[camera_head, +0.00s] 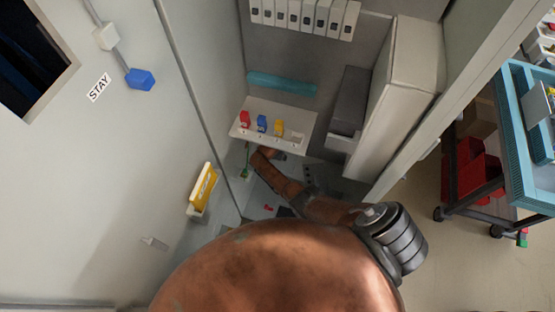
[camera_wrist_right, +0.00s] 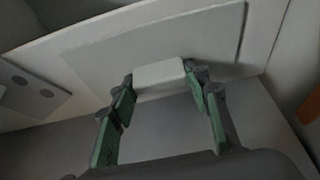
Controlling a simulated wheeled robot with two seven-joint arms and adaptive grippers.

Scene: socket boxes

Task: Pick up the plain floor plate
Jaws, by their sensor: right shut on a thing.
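In the right wrist view, the plain floor plate (camera_wrist_right: 205,42) is a flat grey panel without markings, with a pale block (camera_wrist_right: 159,75) standing at its near edge like a grip. My right gripper (camera_wrist_right: 160,82) has green-padded fingers on both sides of this block and is shut on it. I cannot tell whether the plate touches the surface below. In the head view, my copper right arm reaches down into the cabinet, and the gripper and plate are mostly hidden behind it. My left gripper is not in view.
A white shelf (camera_head: 257,138) with red, blue and yellow blocks sits just above my right forearm. A grey box (camera_head: 349,100) and white cabinet wall (camera_head: 398,95) stand to its right. A plate with round holes (camera_wrist_right: 33,90) lies left in the wrist view.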

